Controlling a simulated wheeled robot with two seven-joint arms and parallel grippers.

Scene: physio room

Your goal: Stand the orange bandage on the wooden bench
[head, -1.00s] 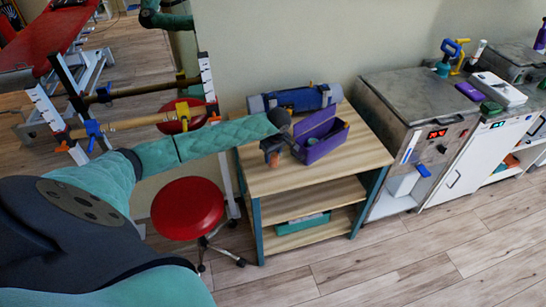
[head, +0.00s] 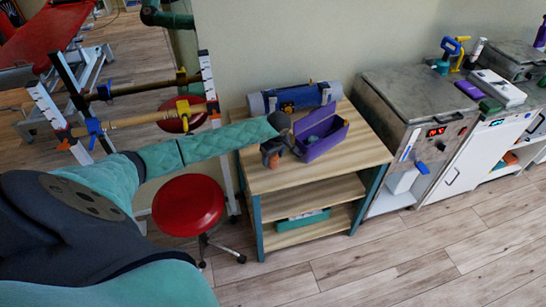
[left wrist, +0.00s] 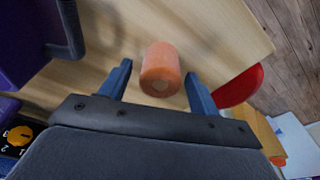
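The orange bandage (left wrist: 161,65) is a short roll between the two fingers of my left gripper (left wrist: 159,70) in the left wrist view. A narrow gap shows on each side of it, so the fingers are open around it. One flat end with its core faces the camera. In the head view the orange bandage (head: 273,161) shows at my left gripper (head: 272,150), over the left part of the wooden bench (head: 350,158). I cannot tell for sure whether it rests on the top. My right gripper is not in view.
A purple box (head: 325,143) stands open on the bench right beside my gripper. A blue-grey roll (head: 295,97) lies at the bench's back. A red stool (head: 188,205) stands at the left front. The bench top's right front is clear.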

